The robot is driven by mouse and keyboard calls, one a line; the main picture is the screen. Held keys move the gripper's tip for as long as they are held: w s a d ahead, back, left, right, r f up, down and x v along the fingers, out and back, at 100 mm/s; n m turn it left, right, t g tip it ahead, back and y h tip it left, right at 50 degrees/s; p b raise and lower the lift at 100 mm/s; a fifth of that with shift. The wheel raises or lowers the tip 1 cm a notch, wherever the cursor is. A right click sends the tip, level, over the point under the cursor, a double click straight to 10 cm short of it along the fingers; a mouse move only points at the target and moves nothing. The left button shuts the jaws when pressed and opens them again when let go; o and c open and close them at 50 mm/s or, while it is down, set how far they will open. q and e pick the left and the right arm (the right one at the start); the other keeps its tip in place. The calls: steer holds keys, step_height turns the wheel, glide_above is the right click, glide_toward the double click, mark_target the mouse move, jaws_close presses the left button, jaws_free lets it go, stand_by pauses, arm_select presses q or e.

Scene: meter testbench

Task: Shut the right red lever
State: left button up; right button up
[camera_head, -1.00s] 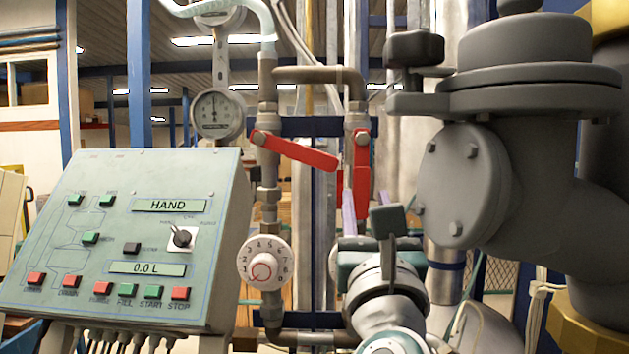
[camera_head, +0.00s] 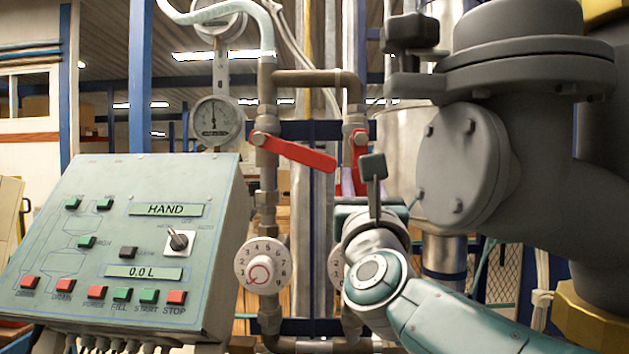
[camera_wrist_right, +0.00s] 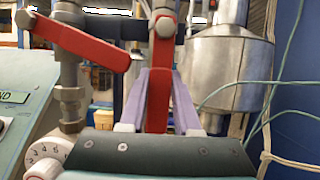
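The right red lever (camera_head: 360,168) hangs straight down from its valve on the right vertical pipe. In the right wrist view the right red lever (camera_wrist_right: 159,60) runs down between the two lavender fingers of my right gripper (camera_wrist_right: 161,76). The fingers stand apart, one on each side of the lever; I cannot tell whether they touch it. My left gripper is not in view.
A green control panel (camera_head: 225,215) stands at the left, showing HAND and 0.0 L. A large grey flanged pipe (camera_head: 540,130) fills the right side. A pressure gauge (camera_head: 214,120) is above the panel.

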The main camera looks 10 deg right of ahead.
jaws_close()
stand_by(1.0)
